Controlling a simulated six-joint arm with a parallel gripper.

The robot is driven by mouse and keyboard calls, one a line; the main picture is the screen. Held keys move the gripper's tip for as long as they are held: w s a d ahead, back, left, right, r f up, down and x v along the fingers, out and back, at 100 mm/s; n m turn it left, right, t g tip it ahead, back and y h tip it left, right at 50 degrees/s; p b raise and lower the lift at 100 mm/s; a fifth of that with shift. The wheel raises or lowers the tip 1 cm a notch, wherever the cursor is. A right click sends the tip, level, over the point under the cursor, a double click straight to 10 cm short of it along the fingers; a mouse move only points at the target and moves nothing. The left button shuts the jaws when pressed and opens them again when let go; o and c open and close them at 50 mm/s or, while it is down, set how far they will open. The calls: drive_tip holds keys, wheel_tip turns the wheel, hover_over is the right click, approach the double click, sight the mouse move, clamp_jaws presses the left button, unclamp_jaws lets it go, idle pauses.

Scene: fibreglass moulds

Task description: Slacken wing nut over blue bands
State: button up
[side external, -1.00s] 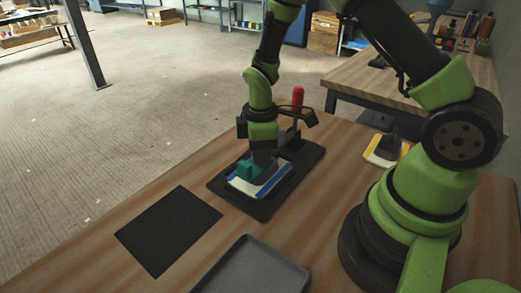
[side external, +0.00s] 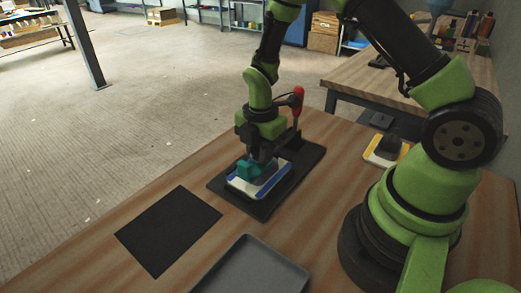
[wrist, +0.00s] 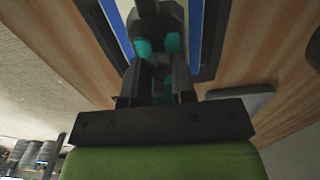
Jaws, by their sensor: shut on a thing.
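A pale mould with blue bands (side external: 273,183) lies on a dark base plate (side external: 308,160) on the wooden bench. A teal wing nut (side external: 246,169) sits over the mould, and parts of it also show in the wrist view (wrist: 172,43). My gripper (side external: 262,156) points down over the mould and is shut on the teal wing nut. In the wrist view my fingers (wrist: 160,75) reach to the teal part and hide some of it.
A red-handled clamp (side external: 298,97) stands at the back of the base plate, close to my wrist. A yellow-banded mould (side external: 372,157) lies to the right. A black mat (side external: 168,230) and a grey tray (side external: 252,270) lie in front. Wood between them is bare.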

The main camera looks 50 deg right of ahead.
drive_tip(key=shift+n, duration=0.3)
idle(0.4)
drive_tip(key=o, duration=0.9)
wheel_tip(320, 180, up, 9)
drive_tip(key=shift+r, duration=0.5)
